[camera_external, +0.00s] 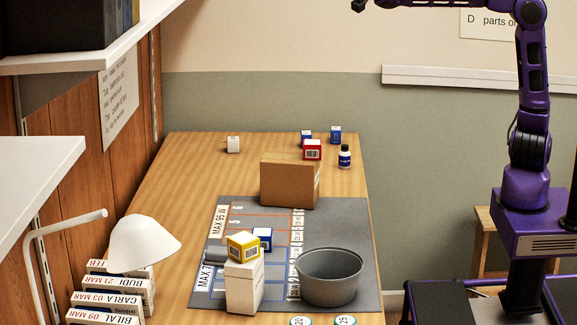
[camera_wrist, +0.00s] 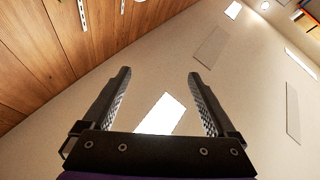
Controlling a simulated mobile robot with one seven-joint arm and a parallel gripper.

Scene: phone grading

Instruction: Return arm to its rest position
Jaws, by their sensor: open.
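My arm (camera_external: 533,100) is purple and black and stands at the right in the external view, raised high and clear of the table. Its upper part reaches left along the top edge of the picture. My gripper shows only in part at the top edge there. In the wrist view my gripper (camera_wrist: 160,85) is open, its two dark ridged fingers wide apart with nothing between them. The wrist view looks at the wall and ceiling, with a white sheet (camera_wrist: 160,113) on the wall behind the fingers.
The wooden table (camera_external: 200,180) holds a grey mat (camera_external: 345,220), a grey bowl (camera_external: 329,277), a brown box (camera_external: 287,185), a white box (camera_external: 243,287) with a yellow box (camera_external: 243,246) on top, and several small boxes. A white lamp (camera_external: 143,244) and shelves (camera_external: 40,165) stand left. A wall rail (camera_external: 470,80) runs behind my arm.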

